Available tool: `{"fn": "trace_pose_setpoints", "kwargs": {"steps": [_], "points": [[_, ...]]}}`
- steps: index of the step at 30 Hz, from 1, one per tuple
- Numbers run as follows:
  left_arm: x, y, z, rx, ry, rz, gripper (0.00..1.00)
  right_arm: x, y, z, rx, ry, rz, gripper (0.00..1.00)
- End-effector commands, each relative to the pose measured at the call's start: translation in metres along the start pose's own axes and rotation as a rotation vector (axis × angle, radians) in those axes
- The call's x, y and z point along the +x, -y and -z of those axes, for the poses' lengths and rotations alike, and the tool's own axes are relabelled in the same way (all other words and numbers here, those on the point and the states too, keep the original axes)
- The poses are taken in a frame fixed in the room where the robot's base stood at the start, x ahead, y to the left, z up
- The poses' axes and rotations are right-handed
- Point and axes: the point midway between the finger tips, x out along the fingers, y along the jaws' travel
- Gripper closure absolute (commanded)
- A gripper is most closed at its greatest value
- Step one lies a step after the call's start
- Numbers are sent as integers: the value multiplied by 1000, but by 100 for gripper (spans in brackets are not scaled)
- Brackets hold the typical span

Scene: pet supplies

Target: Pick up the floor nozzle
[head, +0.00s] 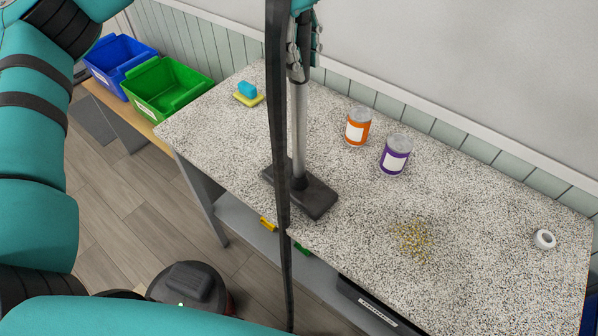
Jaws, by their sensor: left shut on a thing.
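The floor nozzle is a dark, flat head (313,196) with a grey metal tube (299,130) rising from it. The head is on or just above the speckled counter (230,135) near its front edge; I cannot tell whether it touches. The tube stands nearly upright. My left gripper (299,66) is shut on the upper part of the tube, at the top of the head view. A long dark band (279,120) runs down in front of the tube and hides part of the head. My right gripper is not in view.
An orange-labelled can (358,127) and a purple can (395,155) stand right of the nozzle. Yellow crumbs (414,240), a white roll (544,239) and a blue and yellow sponge (248,96) are on the counter. Green (166,88) and blue (120,64) bins stand left.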

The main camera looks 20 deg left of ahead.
Motion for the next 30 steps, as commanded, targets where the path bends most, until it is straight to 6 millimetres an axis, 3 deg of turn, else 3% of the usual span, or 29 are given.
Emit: {"fn": "trace_pose_setpoints", "kwargs": {"steps": [5, 17, 30], "points": [[0, 0, 0, 0, 0, -1, 100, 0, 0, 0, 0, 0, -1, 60], [-5, -1, -1, 1, 0, -5, 100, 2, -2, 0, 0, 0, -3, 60], [-33, -1, -6, 2, 0, -6, 100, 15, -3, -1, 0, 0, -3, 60]]}}
